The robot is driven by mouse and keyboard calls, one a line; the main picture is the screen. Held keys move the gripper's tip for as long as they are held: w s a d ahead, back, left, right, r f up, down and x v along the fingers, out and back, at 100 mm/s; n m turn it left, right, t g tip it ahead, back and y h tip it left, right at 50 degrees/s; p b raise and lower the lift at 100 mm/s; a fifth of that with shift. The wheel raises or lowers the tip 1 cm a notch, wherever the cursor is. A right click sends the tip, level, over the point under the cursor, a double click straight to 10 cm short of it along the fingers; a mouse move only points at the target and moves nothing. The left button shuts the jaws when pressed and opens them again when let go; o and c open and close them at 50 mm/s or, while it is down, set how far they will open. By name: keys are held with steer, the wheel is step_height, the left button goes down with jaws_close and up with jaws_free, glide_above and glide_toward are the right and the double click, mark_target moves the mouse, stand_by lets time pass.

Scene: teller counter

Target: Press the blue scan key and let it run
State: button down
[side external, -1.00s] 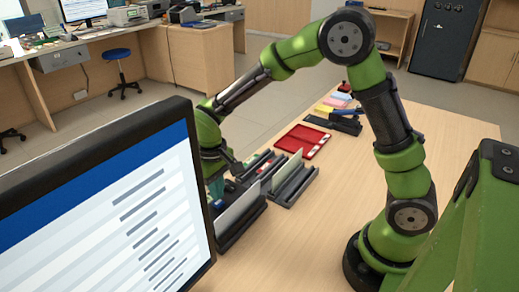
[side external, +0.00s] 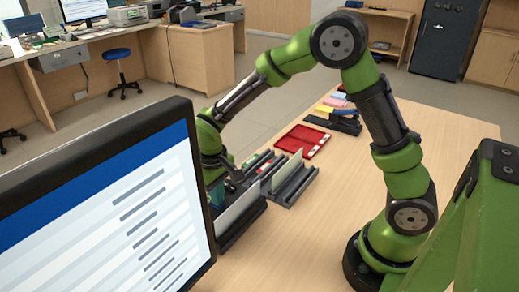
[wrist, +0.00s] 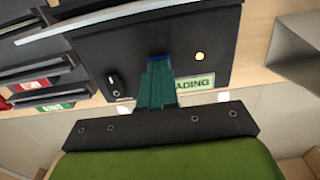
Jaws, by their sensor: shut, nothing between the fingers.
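The wrist view shows a dark scanner-like device (wrist: 215,25) with my gripper (wrist: 157,66) over its front part. My teal fingers are shut together and empty. A dark blue patch, apparently the blue scan key (wrist: 157,59), shows right at the fingertips; most of it is hidden, and I cannot tell whether it is pressed down. To the right, a small lamp (wrist: 199,56) glows warm white, above a pale green label (wrist: 195,83) reading "ADING", its start covered by my fingers.
A large monitor (side external: 120,190) fills the near left. Black slotted holders (side external: 292,184) with cards stand right of my gripper, with a red tray (side external: 302,141) behind. A black rocker switch (wrist: 115,82) sits left of my fingers. The counter's right part (side external: 300,240) is clear.

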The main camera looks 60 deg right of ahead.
step_height(320, 180, up, 9)
stand_by(1.1)
steer(key=s+d+r+m+t+y, duration=0.1)
steer(key=s+d+r+m+t, duration=0.1)
steer(key=s+r, duration=0.3)
steer(key=s+d+r+m+t+y, duration=0.1)
steer(key=s+r+t, duration=0.4)
steer(key=s, duration=0.6)
steer(key=shift+s+d+r+m, duration=0.35)
steer(key=shift+d+m, duration=0.15)
steer(key=shift+d, duration=0.45)
steer(key=c, duration=1.8)
jaws_free()
